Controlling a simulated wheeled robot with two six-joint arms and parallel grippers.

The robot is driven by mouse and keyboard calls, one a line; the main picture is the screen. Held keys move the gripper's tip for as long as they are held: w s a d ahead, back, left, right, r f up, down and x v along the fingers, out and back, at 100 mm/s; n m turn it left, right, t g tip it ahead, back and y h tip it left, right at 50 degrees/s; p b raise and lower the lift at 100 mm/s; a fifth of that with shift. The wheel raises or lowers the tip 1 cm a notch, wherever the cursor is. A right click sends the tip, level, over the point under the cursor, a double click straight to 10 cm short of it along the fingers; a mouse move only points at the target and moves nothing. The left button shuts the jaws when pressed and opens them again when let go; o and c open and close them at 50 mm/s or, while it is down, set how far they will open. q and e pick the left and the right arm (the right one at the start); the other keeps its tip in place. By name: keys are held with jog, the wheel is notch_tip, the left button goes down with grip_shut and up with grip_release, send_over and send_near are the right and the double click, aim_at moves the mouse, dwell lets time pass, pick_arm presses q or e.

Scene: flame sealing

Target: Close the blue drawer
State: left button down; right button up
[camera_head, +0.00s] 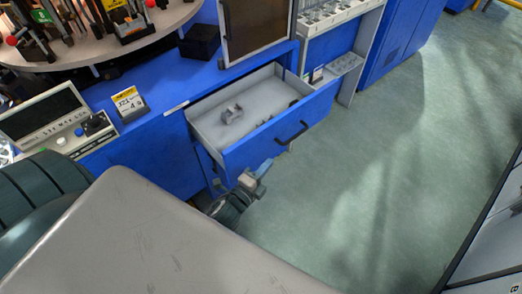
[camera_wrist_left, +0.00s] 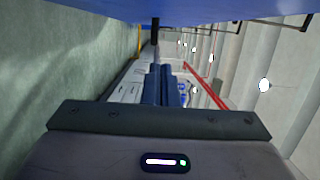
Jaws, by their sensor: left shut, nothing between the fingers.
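The blue drawer (camera_head: 258,150) is pulled out from the blue workbench in the head view. Its grey inside shows, with a small grey part and a few dark items in it. A black handle (camera_head: 291,134) is on its front. My left gripper (camera_head: 263,168) is close to the drawer front, below and left of the handle; I cannot tell whether it touches. In the left wrist view the left gripper's fingers (camera_wrist_left: 163,85) are together and empty. A blue surface (camera_wrist_left: 110,10), likely the drawer front, spans the top there. My right gripper is not in view.
A round table (camera_head: 150,38) with tools stands at the upper left. A control panel (camera_head: 60,128) and a yellow-topped sign (camera_head: 129,103) are on the bench. A grey shelf unit (camera_head: 335,65) stands beside the drawer. The green floor (camera_head: 390,170) to the right is clear.

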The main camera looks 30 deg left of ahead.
aim_at(261, 153)
pick_arm(q)
jog(key=w+a, duration=0.3)
jog(key=shift+w+a, duration=0.2)
jog(key=shift+a, duration=0.1)
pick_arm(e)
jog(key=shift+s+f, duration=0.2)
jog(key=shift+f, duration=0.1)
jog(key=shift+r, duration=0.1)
